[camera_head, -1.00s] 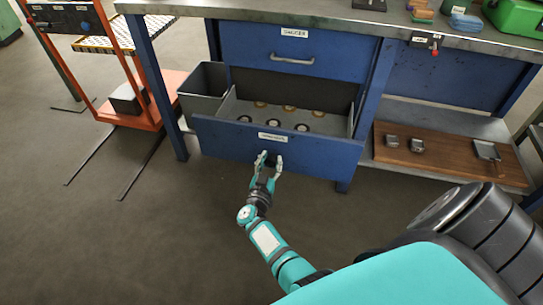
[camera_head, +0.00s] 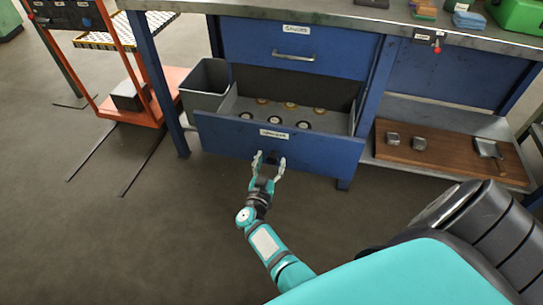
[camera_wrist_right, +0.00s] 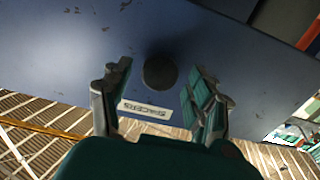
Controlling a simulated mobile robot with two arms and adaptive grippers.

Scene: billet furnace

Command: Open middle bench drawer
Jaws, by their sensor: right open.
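The bench drawer (camera_head: 225,133) with a blue front stands pulled out below a shut upper drawer (camera_head: 345,55). Several round rings or discs (camera_head: 303,124) lie inside it. Its front carries a white label (camera_head: 274,134) and a dark round knob, seen clearly in the wrist view (camera_wrist_right: 160,73). My right gripper (camera_head: 269,164) is at this front, fingers open on either side of the knob; in the wrist view (camera_wrist_right: 155,88) there are gaps between knob and both fingers. Whether the fingertips touch the drawer front I cannot tell. My left gripper is out of view.
A grey bin (camera_head: 205,82) stands left of the drawer. An orange cart (camera_head: 150,112) is further left. On the lower shelf at right, a wooden board (camera_head: 450,158) holds metal pieces. The floor (camera_head: 140,230) before the drawer is clear.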

